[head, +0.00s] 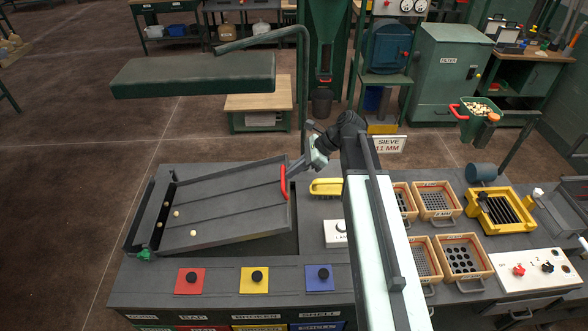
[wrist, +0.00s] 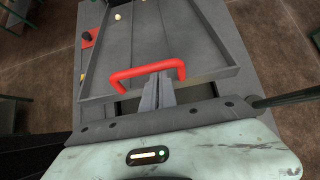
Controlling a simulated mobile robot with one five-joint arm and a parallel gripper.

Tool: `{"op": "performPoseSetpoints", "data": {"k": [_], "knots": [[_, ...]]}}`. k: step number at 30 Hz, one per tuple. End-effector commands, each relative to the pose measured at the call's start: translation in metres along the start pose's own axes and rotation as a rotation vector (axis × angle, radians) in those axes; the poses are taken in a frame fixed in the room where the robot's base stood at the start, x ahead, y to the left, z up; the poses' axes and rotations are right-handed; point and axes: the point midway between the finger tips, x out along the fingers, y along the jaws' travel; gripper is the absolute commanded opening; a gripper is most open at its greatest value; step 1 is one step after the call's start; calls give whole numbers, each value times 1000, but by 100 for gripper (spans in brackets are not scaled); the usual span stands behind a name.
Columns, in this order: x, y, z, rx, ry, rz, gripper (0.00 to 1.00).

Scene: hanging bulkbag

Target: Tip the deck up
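The deck (head: 225,206) is a long grey tray on the left of the bench, with raised side walls. Its right end stands raised above a dark opening, so it slopes down to the left. A red handle (head: 284,183) is on its right end; it also shows in the wrist view (wrist: 128,76). A few small pale balls (head: 177,213) lie toward the deck's left end. My gripper (head: 290,172) is at the handle; in the wrist view its two fingers (wrist: 158,80) are close together with the tips at the red bar, apparently shut on it.
Red, yellow and blue plates (head: 254,281) with black knobs line the bench front. A yellow brush (head: 326,187) and white button box (head: 338,234) stand right of the deck. Sieve trays (head: 436,201) are farther right. A dark green padded slab (head: 195,73) hangs behind the deck.

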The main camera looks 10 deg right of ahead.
Motion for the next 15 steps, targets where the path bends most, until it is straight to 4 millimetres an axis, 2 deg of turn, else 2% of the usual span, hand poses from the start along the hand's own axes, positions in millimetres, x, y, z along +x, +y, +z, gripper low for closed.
{"op": "performPoseSetpoints", "data": {"k": [1, 9, 15], "knots": [[1, 0, 20, -7, -62, 2, 0], [0, 1, 22, -10, -62, 5, 0], [-20, 0, 24, -11, -52, 7, 0]]}}
